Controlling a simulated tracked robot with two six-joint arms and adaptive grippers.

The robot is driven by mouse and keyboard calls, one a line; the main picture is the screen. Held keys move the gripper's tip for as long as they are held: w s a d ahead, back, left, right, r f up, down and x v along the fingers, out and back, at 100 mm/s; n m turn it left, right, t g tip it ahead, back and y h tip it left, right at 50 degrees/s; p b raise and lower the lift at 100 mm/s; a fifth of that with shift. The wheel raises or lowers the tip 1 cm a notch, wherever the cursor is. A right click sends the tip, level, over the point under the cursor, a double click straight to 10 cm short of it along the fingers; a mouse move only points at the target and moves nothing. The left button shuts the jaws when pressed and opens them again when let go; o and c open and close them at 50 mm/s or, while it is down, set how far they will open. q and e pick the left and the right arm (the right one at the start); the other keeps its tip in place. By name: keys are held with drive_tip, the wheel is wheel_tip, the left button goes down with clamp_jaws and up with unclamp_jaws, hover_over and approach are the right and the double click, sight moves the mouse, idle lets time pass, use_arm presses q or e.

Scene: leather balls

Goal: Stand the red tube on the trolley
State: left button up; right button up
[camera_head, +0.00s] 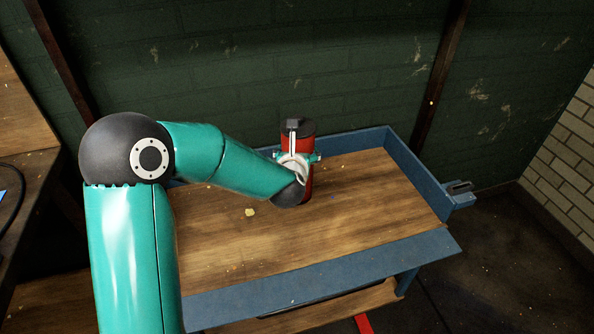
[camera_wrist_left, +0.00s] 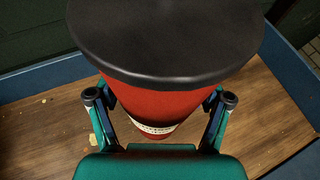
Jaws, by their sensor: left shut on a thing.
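The red tube (camera_head: 307,180) with a black lid stands upright at the back of the trolley (camera_head: 390,220), over its wooden top. I cannot tell whether its base touches the wood. My left gripper (camera_head: 299,160) is shut on the tube, with its fingers around the sides. In the left wrist view the tube (camera_wrist_left: 160,104) fills the middle, its black lid toward the camera, and the left gripper (camera_wrist_left: 160,100) has one finger on each side. A pale band shows low on the tube. The trolley's wooden top (camera_wrist_left: 40,125) lies below. My right gripper is not in view.
The trolley has a raised blue rim (camera_head: 412,182) at the back and right and a flat blue front edge (camera_head: 330,277). The wooden top is clear apart from small pale scraps (camera_head: 250,212). A green brick wall (camera_head: 250,70) stands behind.

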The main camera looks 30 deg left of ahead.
use_arm(q)
drive_tip(key=shift+f, duration=2.55)
drive_tip(key=o, duration=1.7)
drive_tip(key=shift+o, duration=0.2)
drive_tip(key=b+v, duration=0.1)
drive_tip(key=v, duration=1.1)
drive_tip(key=shift+d+f, duration=0.1)
